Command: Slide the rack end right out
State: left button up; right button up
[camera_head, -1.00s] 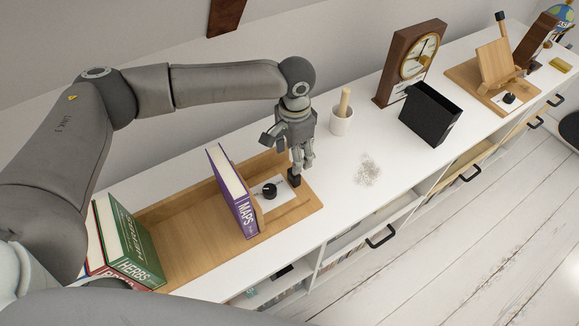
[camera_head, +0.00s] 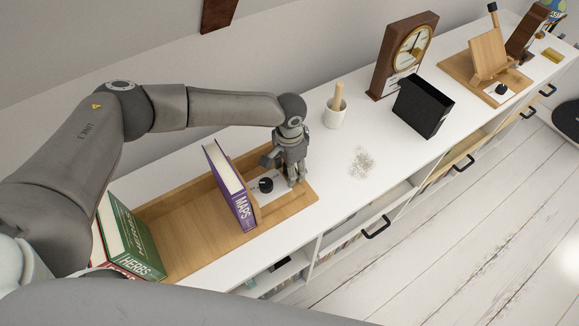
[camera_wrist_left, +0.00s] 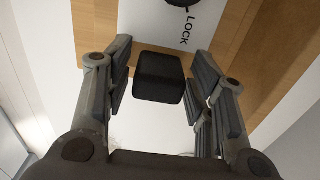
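The wooden book rack (camera_head: 185,238) lies on the white cabinet top. Its right end has a white plate with a round black knob (camera_head: 266,185); the wrist view shows the word "LOCK" (camera_wrist_left: 188,30) beside the knob. A purple MAPS book (camera_head: 232,195) leans in the rack, left of the knob. My left gripper (camera_head: 291,183) is down at the rack's right end. In the left wrist view its fingers are open on both sides of a black block (camera_wrist_left: 158,76), with small gaps visible. The block is hidden in the head view. My right gripper is not in view.
A green HERBS book (camera_head: 135,240) stands at the rack's left end. To the right are a white mortar with pestle (camera_head: 335,112), small clear pieces (camera_head: 362,162), a black holder (camera_head: 423,107) and a wooden clock (camera_head: 403,55). White surface right of the rack is free.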

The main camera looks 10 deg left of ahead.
pick_arm(q)
jog(key=c, duration=0.9)
jog(key=shift+d, duration=0.15)
grip_shut()
jog(key=w+d+b, duration=0.2)
jog(key=w+d, duration=0.2)
jog(key=shift+b, duration=0.3)
jog(key=shift+w+r, duration=0.1)
jog(key=shift+r, duration=0.1)
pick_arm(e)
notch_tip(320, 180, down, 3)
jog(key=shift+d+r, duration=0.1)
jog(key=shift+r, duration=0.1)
